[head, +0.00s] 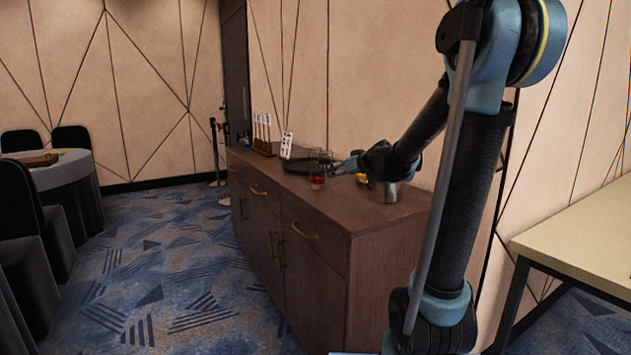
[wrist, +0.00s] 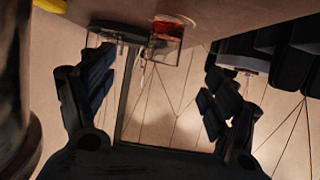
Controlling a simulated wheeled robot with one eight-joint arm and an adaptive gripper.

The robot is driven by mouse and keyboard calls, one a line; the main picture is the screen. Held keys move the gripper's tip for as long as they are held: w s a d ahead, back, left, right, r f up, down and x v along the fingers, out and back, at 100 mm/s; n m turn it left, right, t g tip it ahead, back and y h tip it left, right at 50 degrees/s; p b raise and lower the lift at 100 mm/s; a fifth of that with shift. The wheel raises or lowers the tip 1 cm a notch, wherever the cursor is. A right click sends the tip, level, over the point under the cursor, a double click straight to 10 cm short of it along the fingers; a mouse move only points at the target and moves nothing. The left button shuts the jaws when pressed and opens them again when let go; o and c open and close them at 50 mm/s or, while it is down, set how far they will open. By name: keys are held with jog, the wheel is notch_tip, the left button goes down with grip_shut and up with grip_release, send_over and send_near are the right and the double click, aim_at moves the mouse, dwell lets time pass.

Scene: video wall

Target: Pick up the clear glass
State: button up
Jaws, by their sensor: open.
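A clear glass with red in its lower part (head: 317,182) stands upright on the brown cabinet (head: 390,226), near its front edge. It also shows in the wrist view (wrist: 167,32), upside down at the top, between the directions of my two fingers. My gripper (head: 342,167) is just right of the glass in the head view, low over the cabinet top. In the wrist view my gripper (wrist: 157,85) has its fingers spread wide, with nothing between them. I cannot tell whether a fingertip touches the glass.
A dark round tray (head: 300,166) lies behind the glass. A white card (head: 287,146) and a bottle rack (head: 263,135) stand farther back. A metal container (head: 384,191) and a yellow item (head: 362,178) sit near my gripper. A pale table (head: 575,232) stands at the right.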

aim_at(317, 175)
jog(key=x, duration=0.7)
jog(key=a+x, duration=0.1)
jog(key=x, duration=0.2)
jog(key=shift+s+a, duration=0.1)
jog(key=shift+s, duration=0.1)
jog(key=shift+x, duration=3.45)
jog(key=shift+w, duration=0.1)
jog(key=c, duration=1.4)
jog(key=shift+r, duration=0.15)
jog(key=shift+c, duration=0.2)
